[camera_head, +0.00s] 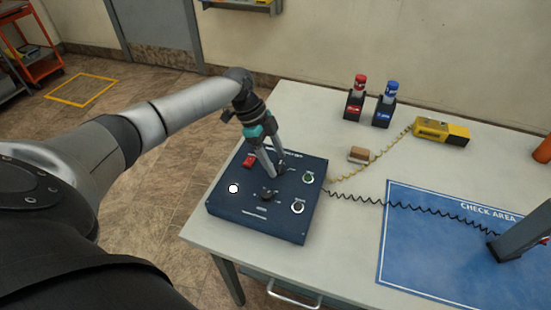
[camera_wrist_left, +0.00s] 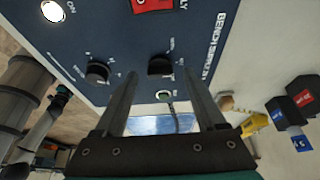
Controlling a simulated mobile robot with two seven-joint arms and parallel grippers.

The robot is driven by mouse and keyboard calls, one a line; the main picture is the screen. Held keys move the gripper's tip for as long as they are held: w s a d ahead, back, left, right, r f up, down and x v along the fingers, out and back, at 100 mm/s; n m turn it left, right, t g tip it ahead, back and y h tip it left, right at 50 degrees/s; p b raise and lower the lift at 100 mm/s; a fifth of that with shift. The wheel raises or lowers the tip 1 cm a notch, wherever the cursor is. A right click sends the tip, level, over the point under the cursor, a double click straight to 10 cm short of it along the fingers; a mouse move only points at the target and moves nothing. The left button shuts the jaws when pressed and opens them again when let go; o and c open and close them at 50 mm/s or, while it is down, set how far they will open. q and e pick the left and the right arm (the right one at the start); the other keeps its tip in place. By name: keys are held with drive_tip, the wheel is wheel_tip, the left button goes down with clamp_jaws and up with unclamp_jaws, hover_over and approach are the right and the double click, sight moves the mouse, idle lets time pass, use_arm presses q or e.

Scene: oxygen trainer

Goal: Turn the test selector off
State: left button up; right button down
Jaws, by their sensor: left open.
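The dark blue bench supply box (camera_head: 225,210) sits on the near left of the table, its panel facing up. My left gripper (camera_head: 275,172) is over the panel, pointing down, fingers apart and empty. One black selector knob (camera_head: 267,195) shows just in front of the fingers; a second is partly hidden by them. In the left wrist view, one knob (camera_wrist_left: 97,72) lies left of the open fingers (camera_wrist_left: 155,80) and the other knob (camera_wrist_left: 160,65) lies between their tips. I cannot read which is the test selector. Contact cannot be told. My right gripper is not clearly visible.
A white lamp (camera_head: 233,188) glows beside a red switch (camera_head: 248,160). Black and yellow coiled cords leave the box to the right. A yellow meter (camera_head: 440,131), red bottle (camera_head: 359,85), blue bottle (camera_head: 391,91) and blue mat (camera_head: 400,270) occupy the table. A dark slab (camera_head: 522,232) stands over the mat.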

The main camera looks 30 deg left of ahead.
use_arm(q)
drive_tip(key=p+v, duration=0.2)
drive_tip(key=v, duration=1.2)
drive_tip(key=shift+r, duration=0.3)
drive_tip(key=shift+a, duration=0.1)
